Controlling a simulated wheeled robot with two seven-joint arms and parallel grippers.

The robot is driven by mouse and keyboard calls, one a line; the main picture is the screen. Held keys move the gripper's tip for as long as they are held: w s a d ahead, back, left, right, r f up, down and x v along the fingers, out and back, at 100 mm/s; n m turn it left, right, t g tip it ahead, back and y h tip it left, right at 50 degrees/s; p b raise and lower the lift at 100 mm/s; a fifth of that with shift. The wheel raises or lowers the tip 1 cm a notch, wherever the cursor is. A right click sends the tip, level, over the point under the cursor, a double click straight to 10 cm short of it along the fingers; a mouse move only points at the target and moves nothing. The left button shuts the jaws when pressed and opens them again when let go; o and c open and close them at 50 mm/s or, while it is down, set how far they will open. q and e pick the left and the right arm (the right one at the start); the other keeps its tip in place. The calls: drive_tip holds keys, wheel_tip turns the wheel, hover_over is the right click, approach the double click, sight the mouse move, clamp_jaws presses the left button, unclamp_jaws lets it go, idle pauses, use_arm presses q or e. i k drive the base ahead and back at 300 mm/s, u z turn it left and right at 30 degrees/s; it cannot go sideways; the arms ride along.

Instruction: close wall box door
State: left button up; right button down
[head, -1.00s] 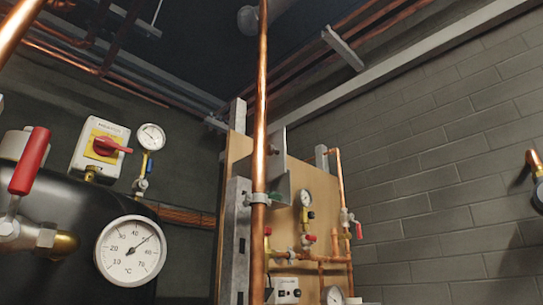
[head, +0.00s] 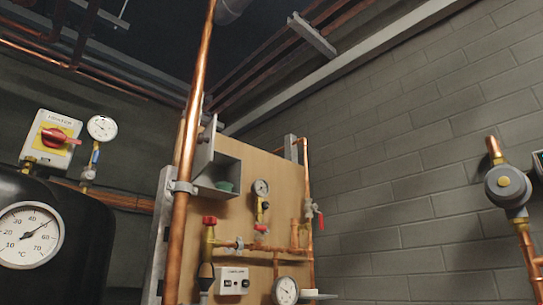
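The wall box (head: 226,173) is a small grey box on a tan wooden panel near the middle of the head view. Its door (head: 205,146) stands open at the box's left side, swung out toward me. A green object (head: 225,186) shows inside the box. The lower left of the door lies close behind a vertical copper pipe. Neither of my grippers is in view.
The tall copper pipe (head: 194,100) stands in front of the panel's left edge. A black tank with a large dial gauge (head: 28,236) is at left. A red-handled valve (head: 209,221) and smaller gauge (head: 261,188) are on the panel. A brick wall fills the right.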

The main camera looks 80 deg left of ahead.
sight(205, 144)
drive_tip(key=i, duration=0.1)
drive_tip(key=u, duration=1.75)
